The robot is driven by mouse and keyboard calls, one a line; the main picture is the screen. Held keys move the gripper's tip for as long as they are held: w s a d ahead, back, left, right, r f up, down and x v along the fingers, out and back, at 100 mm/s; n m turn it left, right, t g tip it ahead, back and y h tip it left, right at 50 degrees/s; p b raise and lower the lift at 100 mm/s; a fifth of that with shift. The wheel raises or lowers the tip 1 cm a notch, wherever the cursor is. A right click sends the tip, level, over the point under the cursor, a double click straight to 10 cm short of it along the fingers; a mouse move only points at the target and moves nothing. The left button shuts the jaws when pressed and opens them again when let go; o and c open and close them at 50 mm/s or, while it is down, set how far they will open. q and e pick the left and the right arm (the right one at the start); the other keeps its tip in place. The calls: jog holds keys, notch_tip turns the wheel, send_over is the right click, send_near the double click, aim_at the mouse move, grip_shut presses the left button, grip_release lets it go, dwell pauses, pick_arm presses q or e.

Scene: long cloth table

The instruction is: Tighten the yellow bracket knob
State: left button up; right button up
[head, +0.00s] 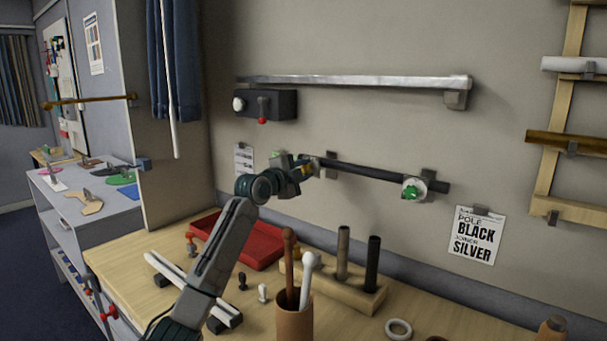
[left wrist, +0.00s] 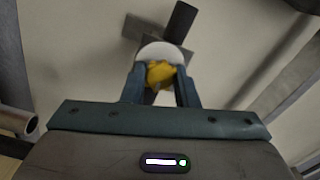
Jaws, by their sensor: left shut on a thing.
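The yellow bracket knob (left wrist: 161,73) sits between the two fingers of my left gripper (left wrist: 161,88) in the left wrist view, in front of a pale round disc (left wrist: 166,52). My left gripper (head: 308,167) is shut on it. In the head view my left arm reaches up to the left part of a black pole (head: 370,172) on the wall, and the gripper mostly hides the knob and its bracket. A green knob (head: 412,192) on a white disc sits at the pole's right bracket. My right gripper does not show.
A silver pole (head: 360,81) and a dark box with a red knob (head: 265,105) are on the wall above. On the table are a red tray (head: 262,252), a wooden block with upright tubes (head: 362,292), a brown cup (head: 294,322) and a white ring (head: 399,328).

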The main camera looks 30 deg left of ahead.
pick_arm(q)
jog(key=shift+m, duration=1.4)
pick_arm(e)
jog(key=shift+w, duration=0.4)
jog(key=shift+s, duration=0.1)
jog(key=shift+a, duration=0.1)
pick_arm(q)
jog(key=o, duration=1)
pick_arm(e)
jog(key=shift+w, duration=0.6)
